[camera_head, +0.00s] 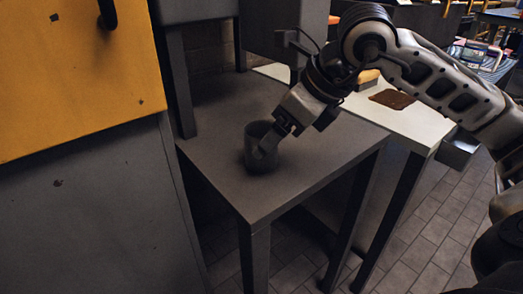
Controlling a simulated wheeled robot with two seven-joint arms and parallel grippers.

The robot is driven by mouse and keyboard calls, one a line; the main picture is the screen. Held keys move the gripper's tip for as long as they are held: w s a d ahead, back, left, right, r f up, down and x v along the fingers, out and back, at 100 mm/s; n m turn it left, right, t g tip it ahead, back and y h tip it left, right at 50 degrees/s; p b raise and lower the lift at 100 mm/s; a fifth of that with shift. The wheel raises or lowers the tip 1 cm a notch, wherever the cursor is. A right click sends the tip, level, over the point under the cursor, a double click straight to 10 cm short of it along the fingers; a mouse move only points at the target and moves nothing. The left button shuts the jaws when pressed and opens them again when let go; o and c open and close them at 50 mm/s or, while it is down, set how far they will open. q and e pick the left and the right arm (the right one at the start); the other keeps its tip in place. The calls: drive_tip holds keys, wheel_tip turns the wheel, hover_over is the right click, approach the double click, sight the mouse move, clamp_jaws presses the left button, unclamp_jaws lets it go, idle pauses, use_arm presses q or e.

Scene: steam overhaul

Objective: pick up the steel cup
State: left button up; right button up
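The steel cup (254,161) is dark grey and stands upright on the grey metal table, near its middle. My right arm comes in from the right, and its gripper (266,143) reaches down to the cup's upper right side. A finger overlaps the cup near its rim. The cup still appears to rest on the table. The fingers are dark and partly merge with the cup, so I cannot tell whether they grip its wall or stand apart from it. My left gripper is out of view.
A yellow cabinet (75,75) with a dark handle stands at the left. A light counter (418,125) with a brown flat piece (392,99) adjoins the table on the right. The grey table (220,180) is otherwise clear around the cup.

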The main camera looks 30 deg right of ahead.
drive_tip(key=x, duration=0.4)
drive_tip(key=shift+w+d+b, duration=0.15)
drive_tip(key=shift+b, duration=0.2)
drive_tip(key=shift+w+f, duration=0.15)
drive_tip(key=shift+f, duration=0.05)
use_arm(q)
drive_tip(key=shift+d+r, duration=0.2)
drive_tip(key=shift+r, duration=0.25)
use_arm(e)
drive_tip(key=shift+w+f, duration=0.1)
drive_tip(key=c, duration=1.1)
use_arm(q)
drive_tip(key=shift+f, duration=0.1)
